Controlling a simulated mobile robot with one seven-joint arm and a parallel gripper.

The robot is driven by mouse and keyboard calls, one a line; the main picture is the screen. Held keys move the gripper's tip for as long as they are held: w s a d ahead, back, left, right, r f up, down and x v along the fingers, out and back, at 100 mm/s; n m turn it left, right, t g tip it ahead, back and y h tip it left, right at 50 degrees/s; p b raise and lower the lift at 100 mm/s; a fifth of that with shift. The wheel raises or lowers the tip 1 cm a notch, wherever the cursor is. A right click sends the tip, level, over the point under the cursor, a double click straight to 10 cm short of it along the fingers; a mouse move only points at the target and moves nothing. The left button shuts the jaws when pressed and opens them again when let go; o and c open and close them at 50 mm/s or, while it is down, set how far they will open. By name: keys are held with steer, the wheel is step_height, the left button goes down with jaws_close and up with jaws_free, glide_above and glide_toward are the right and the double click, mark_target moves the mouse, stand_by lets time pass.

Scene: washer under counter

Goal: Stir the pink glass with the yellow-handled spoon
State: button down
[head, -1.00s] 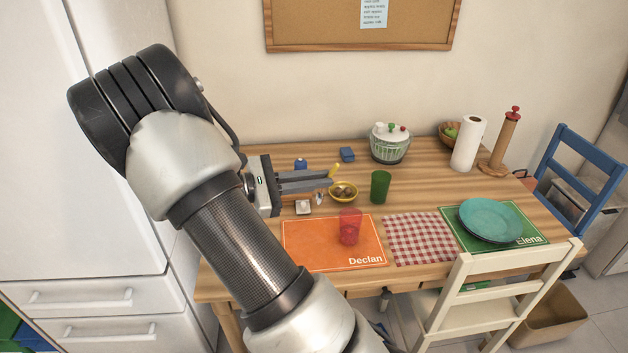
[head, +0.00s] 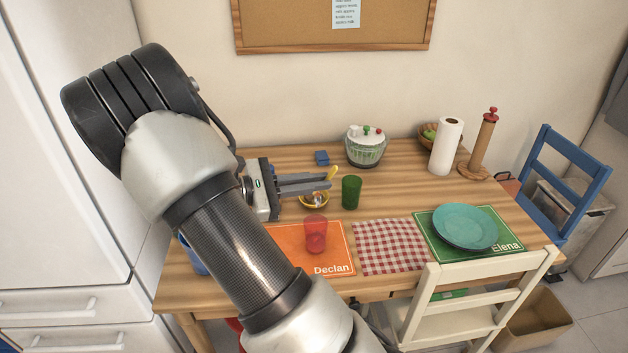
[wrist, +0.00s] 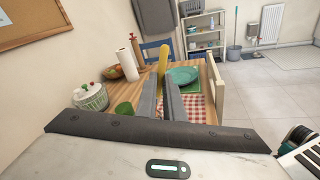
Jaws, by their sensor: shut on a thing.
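The pink glass (head: 316,234) stands upright on the orange "Declan" placemat (head: 338,257) in the head view. My gripper (head: 328,182) is above the table, beyond and above the glass, with its fingers pointing right. It is shut on the yellow-handled spoon (head: 332,173), whose handle sticks up at the fingertips. In the wrist view the yellow handle (wrist: 162,60) rises between the fingers (wrist: 161,98). The spoon's lower end is hard to make out against the yellow bowl (head: 314,206). The spoon is apart from the glass. The glass is not seen in the wrist view.
A green glass (head: 351,192) stands right of the fingertips. A salad spinner (head: 366,147), paper towels (head: 446,146) and a blue box (head: 321,158) are farther back. A checkered mat (head: 391,247) and a teal plate (head: 466,226) lie right. A white chair (head: 470,288) is at the front edge.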

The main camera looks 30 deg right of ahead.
step_height(320, 180, down, 14)
steer(key=b, duration=0.9)
steer(key=shift+w+r, duration=0.15)
steer(key=shift+w, duration=0.2)
stand_by(0.3)
steer(key=shift+a, duration=0.1)
stand_by(0.3)
